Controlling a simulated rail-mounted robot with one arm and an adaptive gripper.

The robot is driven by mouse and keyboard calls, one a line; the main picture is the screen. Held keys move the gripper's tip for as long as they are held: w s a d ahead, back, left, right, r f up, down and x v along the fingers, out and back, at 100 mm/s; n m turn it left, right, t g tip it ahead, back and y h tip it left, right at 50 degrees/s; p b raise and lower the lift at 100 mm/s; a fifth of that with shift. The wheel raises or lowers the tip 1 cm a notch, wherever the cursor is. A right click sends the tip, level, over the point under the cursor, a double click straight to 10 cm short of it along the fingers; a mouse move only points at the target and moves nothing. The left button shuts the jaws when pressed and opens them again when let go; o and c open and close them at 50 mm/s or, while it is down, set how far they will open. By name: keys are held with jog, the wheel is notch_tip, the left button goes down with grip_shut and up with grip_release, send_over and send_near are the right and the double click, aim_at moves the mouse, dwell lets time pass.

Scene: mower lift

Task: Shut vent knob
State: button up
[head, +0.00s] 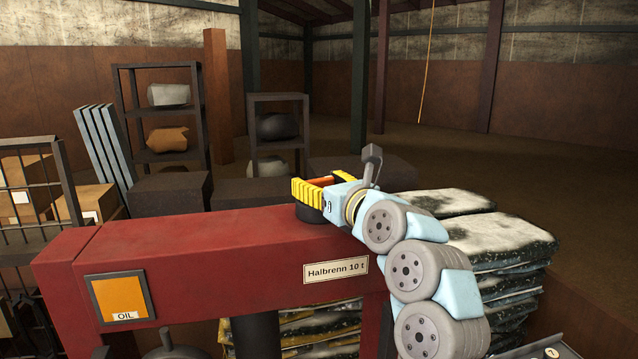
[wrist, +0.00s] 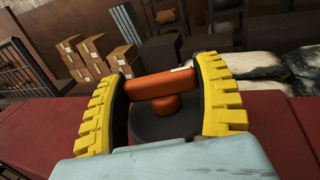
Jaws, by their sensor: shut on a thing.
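The vent knob (wrist: 160,84) is an orange-red bar on a short stem. It stands above a round black base (wrist: 160,123) on top of the red press beam (head: 210,240). My gripper (wrist: 160,78) has its yellow ribbed fingers on either side of the bar, shut on it at its two ends. In the head view my gripper (head: 320,189) sits low over the beam's right part. There the knob (head: 322,181) shows only as an orange strip behind the yellow finger, and the black base (head: 309,213) is partly covered.
The beam carries a "Halbrenn 10 t" plate (head: 336,270) and an orange OIL label (head: 121,298). Stacked sacks (head: 499,235) lie to the right behind my arm. Dark shelves (head: 160,120) and cardboard boxes (head: 95,200) stand behind and left. Open floor lies at the back right.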

jog(key=shift+s+r+m+h, duration=0.1)
jog(key=shift+r+m+h, duration=0.05)
jog(key=shift+m+h, duration=0.2)
jog(key=shift+a+t+h, duration=0.1)
jog(key=shift+t+h, duration=0.25)
jog(key=shift+t, duration=0.05)
jog(key=shift+a+m+t+h, duration=0.1)
jog(key=shift+m+t+h, duration=0.5)
jog(key=shift+m+h, duration=1.75)
jog(key=shift+h, duration=0.7)
jog(key=shift+m+h, duration=0.7)
jog(key=shift+h, duration=0.65)
jog(key=shift+d+m+h, duration=0.25)
jog(key=shift+m+h, duration=0.15)
jog(key=shift+h, duration=0.3)
jog(key=o, duration=1.2)
